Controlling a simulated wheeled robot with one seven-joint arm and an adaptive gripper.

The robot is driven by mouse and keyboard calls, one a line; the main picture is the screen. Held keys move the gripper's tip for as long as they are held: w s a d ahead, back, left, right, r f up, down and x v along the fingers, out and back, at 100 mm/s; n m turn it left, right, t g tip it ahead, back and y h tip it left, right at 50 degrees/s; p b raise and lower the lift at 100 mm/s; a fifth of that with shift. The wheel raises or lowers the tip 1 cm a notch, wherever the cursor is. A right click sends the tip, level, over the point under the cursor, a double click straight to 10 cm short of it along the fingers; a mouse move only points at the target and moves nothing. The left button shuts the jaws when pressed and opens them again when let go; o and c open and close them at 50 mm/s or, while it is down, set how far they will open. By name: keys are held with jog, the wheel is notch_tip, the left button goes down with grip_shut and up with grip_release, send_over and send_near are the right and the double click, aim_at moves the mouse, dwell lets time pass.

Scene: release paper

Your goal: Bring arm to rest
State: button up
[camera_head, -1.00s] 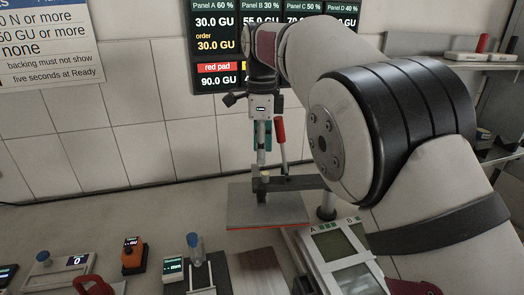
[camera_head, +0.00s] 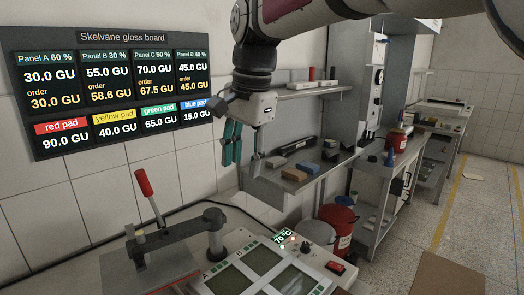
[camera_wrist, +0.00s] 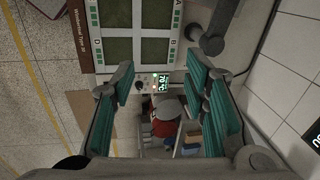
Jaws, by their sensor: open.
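My gripper (camera_head: 243,146) hangs from my arm in the upper middle of the head view, above the bench's right end and in front of the wall shelves. Its teal-padded fingers point down. In the wrist view my gripper (camera_wrist: 165,112) shows its two teal fingers wide apart, with nothing between them but the view of the bench edge and floor beyond. It touches nothing that I can see. My upper arm links cross the top of the head view.
A panelled device (camera_head: 262,268) with a lit readout stands below my gripper, with a red-handled lever press (camera_head: 150,195) to its left. A shelf (camera_head: 300,178) with small blocks is behind. A red bin (camera_head: 337,222) stands on the floor. Open floor (camera_head: 478,215) lies at right.

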jog(key=s+d+f+n+t, duration=0.2)
jog(key=s+d+f+n, duration=0.2)
jog(key=s+d, duration=0.7)
jog(key=s+d+f+n+t+h, duration=0.1)
jog(key=s+d+f+n, duration=0.3)
jog(key=s+d, duration=0.8)
jog(key=shift+t, duration=0.4)
jog(key=shift+a, duration=0.1)
jog(key=shift+c, duration=0.2)
